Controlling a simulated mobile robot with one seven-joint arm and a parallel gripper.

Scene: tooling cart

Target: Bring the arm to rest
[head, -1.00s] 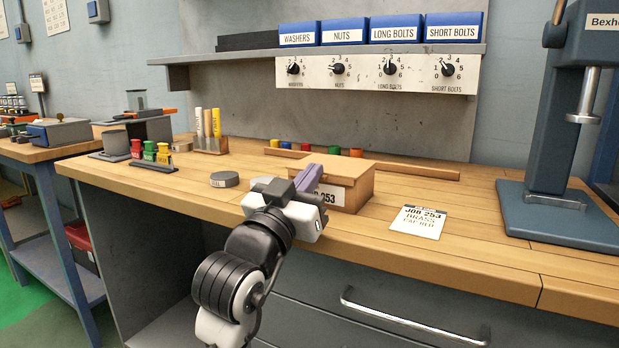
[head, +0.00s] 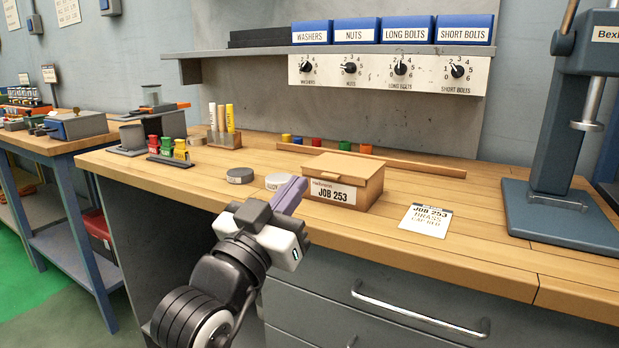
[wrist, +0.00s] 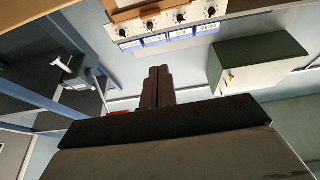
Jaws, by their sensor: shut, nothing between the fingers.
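My gripper (head: 291,194) is in the head view, in front of the bench's front edge and left of the closed wooden box labelled JOB 253 (head: 372,188). Its purple-grey fingers are together with nothing between them. They point up and away toward the bench and appear apart from the box. The wrist view also shows the shut fingers (wrist: 158,88), with the wall and shelf beyond, seen upside down.
The wooden bench (head: 470,252) holds a job card (head: 425,220), round tins (head: 240,175), small coloured bottles (head: 168,148) and a blue press (head: 560,210) at right. A drawer handle (head: 420,310) sticks out below the bench top.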

